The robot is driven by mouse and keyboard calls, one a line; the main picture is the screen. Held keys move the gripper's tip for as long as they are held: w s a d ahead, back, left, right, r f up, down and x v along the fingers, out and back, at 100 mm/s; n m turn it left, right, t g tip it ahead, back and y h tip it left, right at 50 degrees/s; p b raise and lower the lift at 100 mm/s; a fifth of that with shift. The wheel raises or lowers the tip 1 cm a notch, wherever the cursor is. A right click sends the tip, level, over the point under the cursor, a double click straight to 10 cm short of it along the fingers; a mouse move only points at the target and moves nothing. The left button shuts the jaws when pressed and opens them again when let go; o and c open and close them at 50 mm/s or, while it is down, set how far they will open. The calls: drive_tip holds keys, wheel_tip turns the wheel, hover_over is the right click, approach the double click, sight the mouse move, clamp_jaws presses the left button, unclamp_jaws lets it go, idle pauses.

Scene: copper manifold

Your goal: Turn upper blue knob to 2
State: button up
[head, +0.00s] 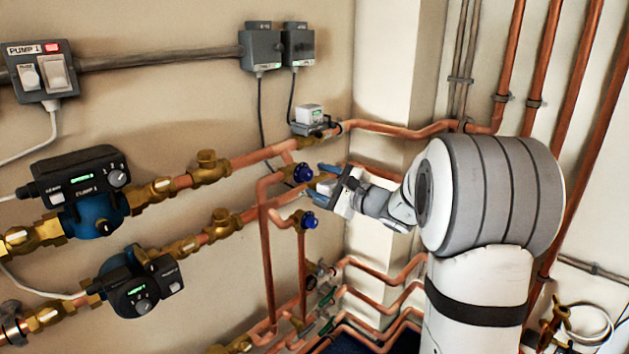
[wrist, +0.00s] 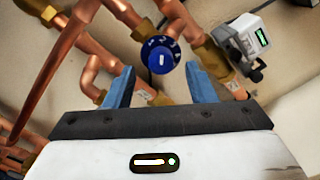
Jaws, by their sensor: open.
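The upper blue knob (head: 302,173) sits on the copper pipework at the middle of the head view. In the wrist view the blue knob (wrist: 161,54) faces the camera, with a white mark at its centre and small markings on its collar; the numbers are too small to read. My gripper (head: 319,182) is just right of the upper knob in the head view. In the wrist view its two blue fingers (wrist: 163,80) are spread apart, with the knob beyond and between them. Nothing is held. A lower blue knob (head: 309,221) is below the upper one.
A grey valve actuator (head: 309,117) with a green display is above the knob; it also shows at the right of the wrist view (wrist: 250,42). Copper pipes (head: 266,240) run close beside and below the knobs. Two pumps (head: 90,185) are at the left.

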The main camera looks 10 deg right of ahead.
drive_tip(key=v, duration=0.5)
drive_tip(key=shift+s+d, duration=0.1)
drive_tip(key=shift+s, duration=0.05)
drive_tip(key=s+a+f+n+g+h+p, duration=0.1)
drive_tip(key=s+a+f+n+g+p, duration=0.1)
drive_tip(key=s+a+n+g, duration=0.55)
drive_tip(key=s+a+f+n+g+h+p, duration=0.1)
drive_tip(key=s+a+f+n+g, duration=0.3)
drive_tip(key=s, duration=0.6)
drive_tip(key=s+d+n+h+p, duration=0.1)
drive_tip(key=s+d+n+h, duration=0.2)
drive_tip(key=s, duration=0.3)
drive_tip(key=s+d+n+h+p, duration=0.2)
drive_tip(key=s+d+n+h, duration=0.1)
drive_tip(key=s, duration=0.4)
drive_tip(key=n+h, duration=0.1)
drive_tip(key=h, duration=0.1)
drive_tip(key=shift+s+d+f+h, duration=0.2)
drive_tip(key=shift+d+f+h, duration=0.05)
drive_tip(key=shift+f+h, duration=0.05)
drive_tip(key=shift+g, duration=0.25)
